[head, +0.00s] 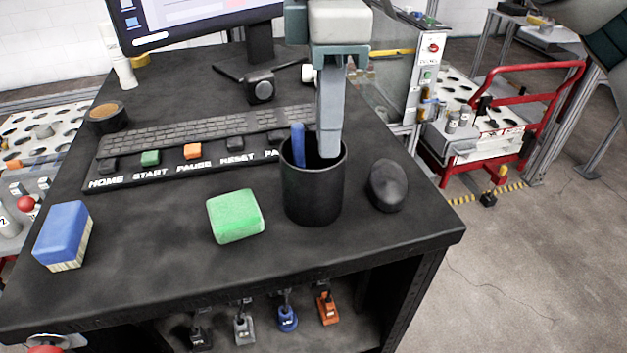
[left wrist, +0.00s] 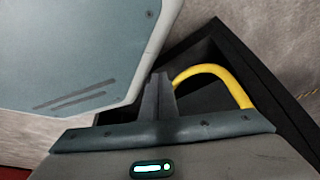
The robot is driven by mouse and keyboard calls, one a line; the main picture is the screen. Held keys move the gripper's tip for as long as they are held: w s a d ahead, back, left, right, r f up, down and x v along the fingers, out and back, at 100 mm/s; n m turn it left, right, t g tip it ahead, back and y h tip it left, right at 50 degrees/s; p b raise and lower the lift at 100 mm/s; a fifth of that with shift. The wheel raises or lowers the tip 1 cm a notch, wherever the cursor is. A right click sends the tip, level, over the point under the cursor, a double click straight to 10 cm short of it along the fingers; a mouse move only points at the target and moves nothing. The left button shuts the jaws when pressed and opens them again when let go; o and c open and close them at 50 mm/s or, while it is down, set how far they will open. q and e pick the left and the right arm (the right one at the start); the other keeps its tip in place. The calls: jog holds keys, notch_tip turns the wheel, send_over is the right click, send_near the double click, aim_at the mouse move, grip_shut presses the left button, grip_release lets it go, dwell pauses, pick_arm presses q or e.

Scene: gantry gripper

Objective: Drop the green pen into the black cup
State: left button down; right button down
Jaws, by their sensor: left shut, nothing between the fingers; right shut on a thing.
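The black cup (head: 312,195) stands upright near the right side of the dark table. A blue pen (head: 298,145) stands in it, its upper end above the rim at the left. My right gripper (head: 329,150) points down from above, its fingertips at the cup's mouth, just inside the rim, right of the blue pen. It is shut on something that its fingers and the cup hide. I see no green pen in either view. My left gripper (left wrist: 157,98) is shut and empty in the left wrist view, away from the cup.
A green block (head: 235,216) lies left of the cup, a black mouse (head: 388,186) right of it. A keyboard (head: 205,130) and labelled button strip lie behind. A blue sponge-like block (head: 63,235) is at the left. The front table edge is clear.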

jog(key=c, duration=1.7)
grip_release()
